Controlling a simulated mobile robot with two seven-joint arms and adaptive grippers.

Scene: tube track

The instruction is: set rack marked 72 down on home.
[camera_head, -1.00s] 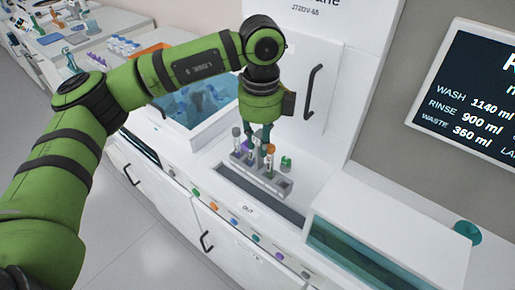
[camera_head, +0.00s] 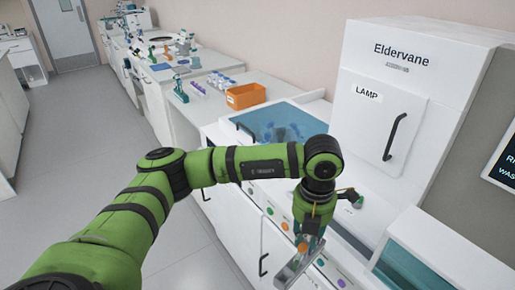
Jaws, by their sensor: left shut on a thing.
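My left gripper (camera_head: 313,232) is shut on a grey tube rack (camera_head: 293,272) and points down. The rack hangs in front of the white machine's front panel, partly hidden by the gripper. It looks tilted in the picture, and an orange-capped tube (camera_head: 302,247) shows in it. Its other tubes are hard to make out, and no number can be read on it. No place marked home can be read. My right gripper is not in view.
The white machine (camera_head: 405,60) has a LAMP door and a blue-lidded bath (camera_head: 280,122). A small green item (camera_head: 351,195) sits on its deck. Left along the bench are an orange bin (camera_head: 246,96) and several small tubes (camera_head: 198,88). The floor (camera_head: 95,150) at left is clear.

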